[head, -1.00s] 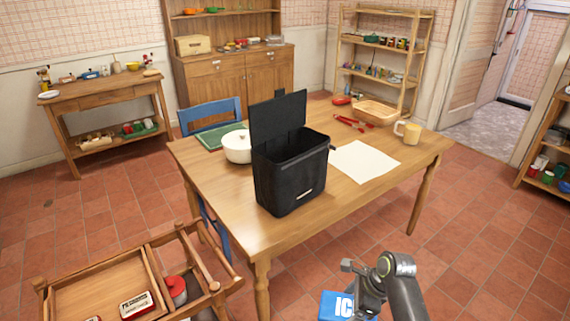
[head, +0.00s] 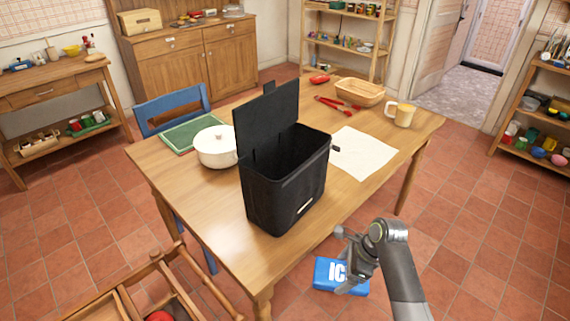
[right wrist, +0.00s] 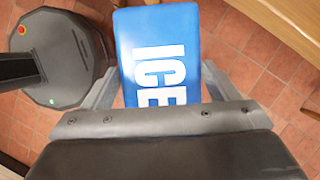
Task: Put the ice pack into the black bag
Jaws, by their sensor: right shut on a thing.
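The blue ice pack (head: 327,274) with white "ICE" lettering is held in my right gripper (head: 350,268), low in front of the table's near edge. The ice pack (right wrist: 160,50) also shows in the right wrist view, between the two fingers (right wrist: 160,85). The black bag (head: 280,195) stands upright on the table, left of and beyond my right gripper. Its lid flap (head: 265,115) is raised at the back and its top is open. The ice pack is outside the bag and apart from it. My left gripper is not in view.
The wooden table (head: 215,240) also holds a white pot (head: 216,150), green tray (head: 187,136), white paper (head: 362,157), red tongs (head: 335,104), a basket (head: 360,93) and a mug (head: 404,115). A wooden cart (head: 120,295) stands at lower left. The table's near right part is clear.

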